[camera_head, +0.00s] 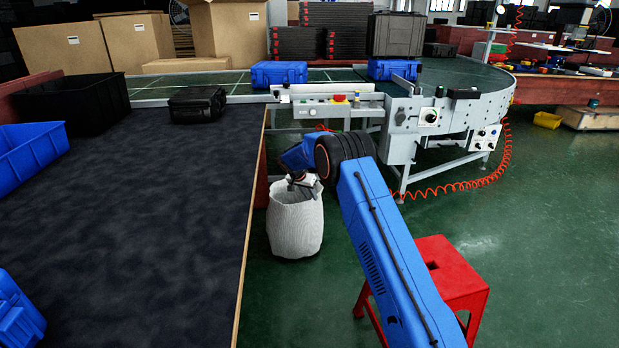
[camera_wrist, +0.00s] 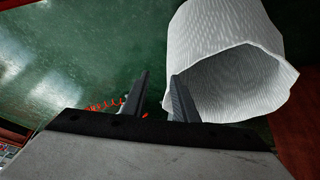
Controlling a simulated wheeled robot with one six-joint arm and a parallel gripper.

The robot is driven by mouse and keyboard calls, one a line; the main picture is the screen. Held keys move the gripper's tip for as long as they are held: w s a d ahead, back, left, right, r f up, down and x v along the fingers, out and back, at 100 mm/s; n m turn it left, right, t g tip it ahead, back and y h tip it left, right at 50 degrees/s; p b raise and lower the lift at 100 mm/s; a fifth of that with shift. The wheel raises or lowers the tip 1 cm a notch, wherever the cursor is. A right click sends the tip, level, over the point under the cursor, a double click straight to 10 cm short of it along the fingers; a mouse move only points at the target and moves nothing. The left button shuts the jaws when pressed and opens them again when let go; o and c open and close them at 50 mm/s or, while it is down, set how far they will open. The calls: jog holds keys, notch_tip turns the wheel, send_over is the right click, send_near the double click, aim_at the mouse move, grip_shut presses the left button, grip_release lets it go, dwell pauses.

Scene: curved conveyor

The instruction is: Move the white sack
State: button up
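The white sack (camera_head: 295,228) stands upright on the green floor, beside the dark table's right edge. It looks ribbed and open at the top. My gripper (camera_head: 303,184) is at the sack's mouth in the head view, partly overlapping its rim. In the wrist view the sack (camera_wrist: 222,35) fills the upper right, its opening facing the camera. My gripper (camera_wrist: 160,74) has its two fingers apart there. The right finger overlaps the sack's near left rim; the left finger is clear of it. I cannot tell whether the sack's wall lies between the fingers or whether they touch it.
The dark table (camera_head: 150,230) borders the sack on the left. The conveyor (camera_head: 455,80) stands behind, with blue boxes (camera_head: 279,74) on it. A black case (camera_head: 197,103) lies on the table's far end. A red stool (camera_head: 452,272) stands right of my arm. Open floor lies farther right.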

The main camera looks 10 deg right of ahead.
notch_tip(320, 180, up, 8)
jog(key=w+m+y, duration=0.1)
jog(key=w+m, duration=0.1)
jog(key=shift+d+r+t+y, duration=0.25)
jog(key=shift+d+t+y, duration=0.15)
jog(key=shift+d, duration=0.05)
jog(key=shift+f, duration=0.1)
jog(key=x, duration=1.7)
jog(key=shift+w+f, duration=0.1)
jog(key=shift+f, duration=0.05)
grip_shut()
dwell(0.8)
